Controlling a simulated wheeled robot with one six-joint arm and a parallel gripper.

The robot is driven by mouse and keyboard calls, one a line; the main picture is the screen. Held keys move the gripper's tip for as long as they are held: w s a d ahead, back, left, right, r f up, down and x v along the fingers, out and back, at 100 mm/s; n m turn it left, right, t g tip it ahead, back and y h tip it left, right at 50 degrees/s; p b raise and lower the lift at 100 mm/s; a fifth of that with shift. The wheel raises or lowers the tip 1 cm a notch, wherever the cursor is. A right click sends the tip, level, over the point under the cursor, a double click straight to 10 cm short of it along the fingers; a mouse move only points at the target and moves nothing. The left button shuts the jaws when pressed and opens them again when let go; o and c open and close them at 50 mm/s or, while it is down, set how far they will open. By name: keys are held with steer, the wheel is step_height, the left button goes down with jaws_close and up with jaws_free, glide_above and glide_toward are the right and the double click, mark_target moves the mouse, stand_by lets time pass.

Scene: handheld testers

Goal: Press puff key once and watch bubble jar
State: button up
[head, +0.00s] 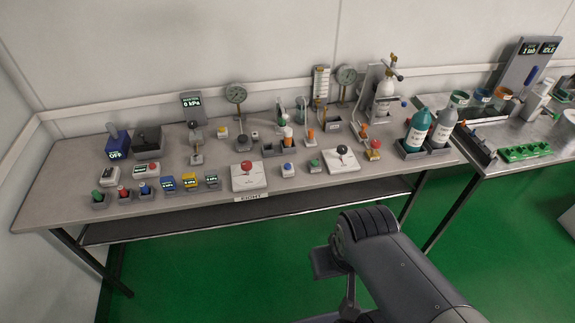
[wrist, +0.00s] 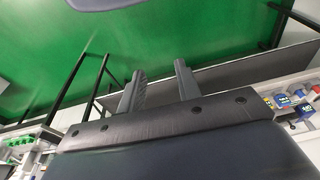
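The bench (head: 90,187) in the head view carries many small devices, and I cannot tell for sure which is the puff key. Small push keys on it include a blue one (head: 288,169), a green one (head: 314,166) and a yellow one (head: 222,132). Clear glassware (head: 300,104) stands near the back middle and may be the bubble jar; its contents are too small to tell. My gripper (wrist: 160,68) is open in the wrist view, its two fingers apart with nothing between them. It is away from the bench-top devices and touches none of them.
Two red-knobbed and black-knobbed white boxes (head: 249,177) (head: 342,159) sit near the front edge. Large bottles (head: 417,130) stand at the right end. A second table (head: 525,133) adjoins on the right.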

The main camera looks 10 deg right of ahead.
steer(key=shift+s, duration=0.1)
jaws_close()
steer(key=shift+f, duration=0.1)
stand_by(1.3)
